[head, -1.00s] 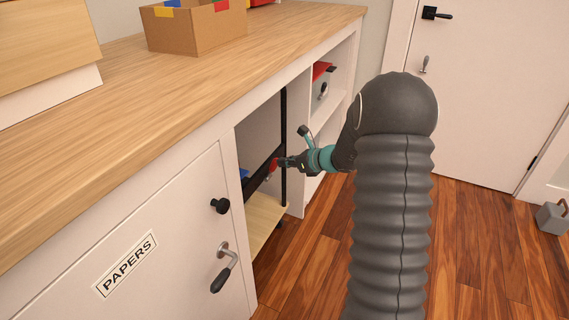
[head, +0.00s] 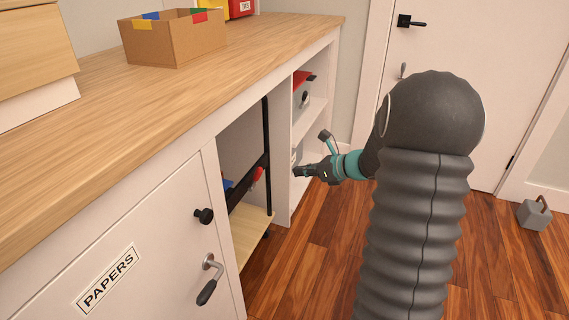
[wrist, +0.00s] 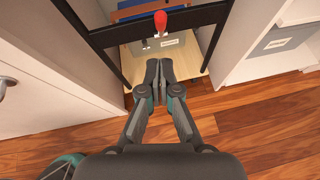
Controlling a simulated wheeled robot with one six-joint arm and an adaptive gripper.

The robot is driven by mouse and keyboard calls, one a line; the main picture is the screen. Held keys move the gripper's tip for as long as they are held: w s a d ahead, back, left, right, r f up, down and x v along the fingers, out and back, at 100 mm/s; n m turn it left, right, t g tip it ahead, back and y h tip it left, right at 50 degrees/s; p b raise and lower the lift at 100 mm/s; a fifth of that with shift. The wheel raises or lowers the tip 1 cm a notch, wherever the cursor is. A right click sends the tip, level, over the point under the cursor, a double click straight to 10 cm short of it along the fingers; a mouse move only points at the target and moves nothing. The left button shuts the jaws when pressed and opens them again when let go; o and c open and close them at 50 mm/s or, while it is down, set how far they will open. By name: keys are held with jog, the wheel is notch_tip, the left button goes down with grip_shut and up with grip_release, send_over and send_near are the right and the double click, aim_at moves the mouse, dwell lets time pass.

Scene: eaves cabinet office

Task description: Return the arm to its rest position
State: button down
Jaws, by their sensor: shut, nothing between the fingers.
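My gripper (head: 303,171) is shut and empty, held in front of the cabinet at the end of my bent arm. In the wrist view its fingertips (wrist: 166,63) meet, and nothing is between them. Beyond them is the open cabinet bay with a black-framed rack (wrist: 217,18). A red handle (wrist: 160,21) shows at the rack's bar, a little ahead of the fingertips and apart from them. The red handle also shows in the head view (head: 258,174), left of my gripper.
The PAPERS door (head: 140,255) has a black knob and a lever. A cardboard box (head: 175,40) stands on the wooden counter (head: 110,110). Open shelves (head: 309,115) lie right of the bay. A grey weight (head: 534,214) sits on the floor at right. The wooden floor (head: 310,265) near my arm is clear.

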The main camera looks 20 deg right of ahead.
jog(key=s+a+f+n+g+h, duration=0.1)
jog(key=s+a+n+g, duration=0.15)
jog(key=s+n, duration=0.55)
jog(key=s+a+f+n+g+h, duration=0.1)
jog(key=s+a+f+n+g, duration=0.1)
jog(key=s+n+g, duration=0.4)
jog(key=s+a+r+n+t+h, duration=0.2)
jog(key=s+r+n, duration=0.4)
jog(key=s, duration=0.3)
jog(key=s+a+r+n+t+h, duration=0.2)
jog(key=s+a+r+n+h, duration=0.2)
jog(key=s+n, duration=0.4)
notch_tip(320, 180, up, 2)
jog(key=shift+s+a+r+n, duration=0.3)
jog(key=shift+s+a, duration=0.2)
jog(key=shift+s, duration=0.35)
jog(key=shift+t, duration=0.25)
